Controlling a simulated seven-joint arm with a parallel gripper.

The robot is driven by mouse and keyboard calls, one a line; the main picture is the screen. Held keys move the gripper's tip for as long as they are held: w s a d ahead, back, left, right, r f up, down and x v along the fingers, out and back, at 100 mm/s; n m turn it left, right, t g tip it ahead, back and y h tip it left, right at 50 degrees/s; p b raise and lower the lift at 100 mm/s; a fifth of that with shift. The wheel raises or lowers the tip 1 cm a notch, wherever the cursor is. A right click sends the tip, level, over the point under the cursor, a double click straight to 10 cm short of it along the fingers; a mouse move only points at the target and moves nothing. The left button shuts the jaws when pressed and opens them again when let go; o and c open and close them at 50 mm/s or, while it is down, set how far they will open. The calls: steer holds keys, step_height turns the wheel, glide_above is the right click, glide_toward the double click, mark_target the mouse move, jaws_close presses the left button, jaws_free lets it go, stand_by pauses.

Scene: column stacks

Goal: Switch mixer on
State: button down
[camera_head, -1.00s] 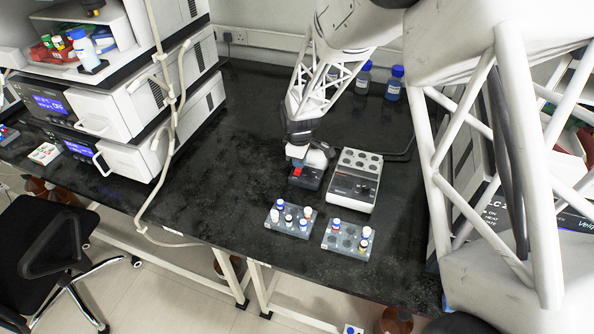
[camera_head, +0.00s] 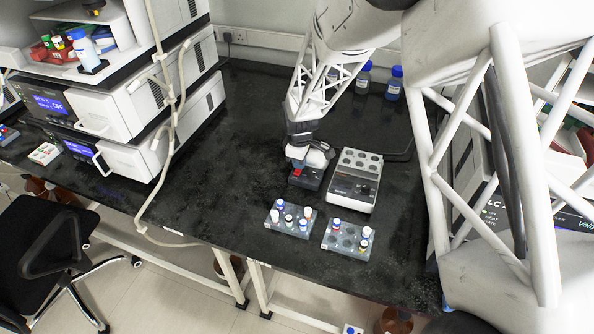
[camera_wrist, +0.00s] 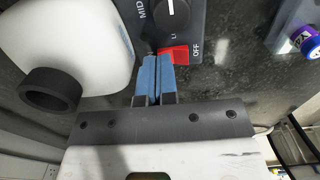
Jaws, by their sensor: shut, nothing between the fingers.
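The mixer (camera_head: 312,181) is a small dark unit on the black bench, with a white rounded top part (camera_wrist: 62,45) at the left in the wrist view. Its dark panel carries a round dial (camera_wrist: 172,12) and a red rocker switch (camera_wrist: 178,53) beside the word OFF. My gripper (camera_head: 297,164) is over the mixer's front. In the wrist view its blue fingers (camera_wrist: 156,58) are pressed together and empty, their tips at the left part of the red switch. I cannot tell whether they touch it. The fingers hide part of the switch.
A white and grey block device (camera_head: 355,183) with round wells stands just right of the mixer. Two vial racks, one left (camera_head: 290,231) and one right (camera_head: 346,251), stand in front. Blue-capped bottles (camera_head: 394,84) stand behind.

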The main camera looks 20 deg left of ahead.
steer(key=shift+r, duration=2.3)
steer(key=shift+d+r, duration=0.35)
steer(key=shift+d, duration=0.05)
steer(key=s+d+r+m+g, duration=0.1)
steer(key=s+d+r+m, duration=0.35)
steer(key=d+r, duration=0.35)
steer(key=s+d+r+m, duration=0.3)
steer(key=s+d+r, duration=0.25)
steer(key=d, duration=0.55)
steer(key=s+d+r+m+t, duration=0.1)
steer(key=s+d+r+m, duration=0.4)
steer(key=s+d, duration=0.5)
steer(key=s+d+r+m+t, duration=0.2)
steer(key=s+d+r+m, duration=0.3)
steer(key=s+d, duration=0.6)
step_height(320, 180, up, 2)
steer(key=shift+s+d+r+m+t, duration=0.1)
steer(key=shift+s+d+m+t, duration=0.2)
steer(key=shift+d, duration=0.4)
